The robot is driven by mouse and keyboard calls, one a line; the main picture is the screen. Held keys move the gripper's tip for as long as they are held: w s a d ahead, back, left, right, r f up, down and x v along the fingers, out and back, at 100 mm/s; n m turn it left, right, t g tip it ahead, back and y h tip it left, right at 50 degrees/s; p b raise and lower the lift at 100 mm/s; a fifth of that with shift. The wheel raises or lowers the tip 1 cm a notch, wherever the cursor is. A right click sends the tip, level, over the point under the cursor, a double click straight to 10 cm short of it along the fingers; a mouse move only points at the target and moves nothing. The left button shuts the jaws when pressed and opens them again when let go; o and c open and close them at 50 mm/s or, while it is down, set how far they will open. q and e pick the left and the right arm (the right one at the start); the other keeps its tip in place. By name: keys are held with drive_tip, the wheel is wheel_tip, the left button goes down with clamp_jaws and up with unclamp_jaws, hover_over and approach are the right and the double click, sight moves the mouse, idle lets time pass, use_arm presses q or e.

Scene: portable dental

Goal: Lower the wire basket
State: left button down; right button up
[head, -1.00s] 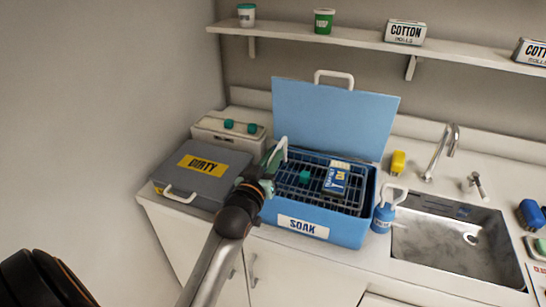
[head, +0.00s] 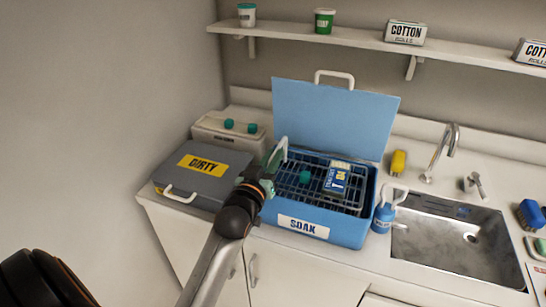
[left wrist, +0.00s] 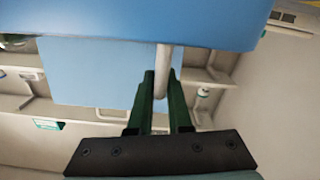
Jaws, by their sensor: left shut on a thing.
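The dark wire basket (head: 292,188) sits inside the blue box labelled SOAK (head: 340,231), its top grid near the box's rim. The basket's pale handle (head: 284,147) stands up at the left end. My left gripper (head: 268,166) is at the box's left side, shut on this handle. In the left wrist view the green fingers (left wrist: 163,92) flank the pale handle bar (left wrist: 163,62). My right gripper is not in view.
The box's blue lid (head: 335,112) stands open behind. A grey DIRTY case (head: 205,183) and a white container (head: 215,133) are to the left. A blue bottle (head: 383,217), yellow item (head: 398,161) and sink (head: 450,245) are to the right. A shelf (head: 300,33) runs above.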

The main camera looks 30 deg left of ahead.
use_arm(q)
drive_tip(key=shift+d+r, duration=0.1)
wheel_tip(320, 180, down, 4)
drive_tip(key=shift+f+b, duration=0.2)
drive_tip(key=shift+b, duration=0.85)
drive_tip(key=c, duration=0.9)
unclamp_jaws()
drive_tip(key=shift+r, duration=0.1)
